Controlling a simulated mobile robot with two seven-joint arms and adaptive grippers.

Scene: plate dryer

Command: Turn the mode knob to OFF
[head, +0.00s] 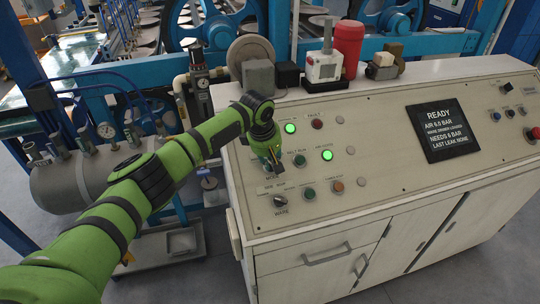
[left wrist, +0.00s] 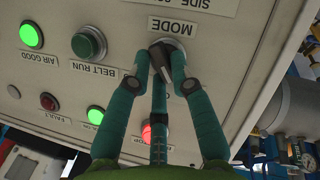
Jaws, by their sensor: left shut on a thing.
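The mode knob (left wrist: 162,55) is a dark selector knob just under the upside-down "MODE" label in the left wrist view. My left gripper (left wrist: 160,62) has its teal fingers on either side of the knob and is shut on it. A third finger lies in line below the knob. Which position the knob points to cannot be read there. In the head view my left gripper (head: 274,160) reaches down to the left part of the sloped panel and largely hides the knob. My right gripper is not in view.
The control panel (head: 390,170) carries lit green lamps (head: 290,128), push buttons, a second selector knob (head: 280,200) and a dark "READY" display (head: 443,130). A red cylinder (head: 348,48) and small devices stand on its back ledge. A gauge assembly (head: 200,85) stands to the left.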

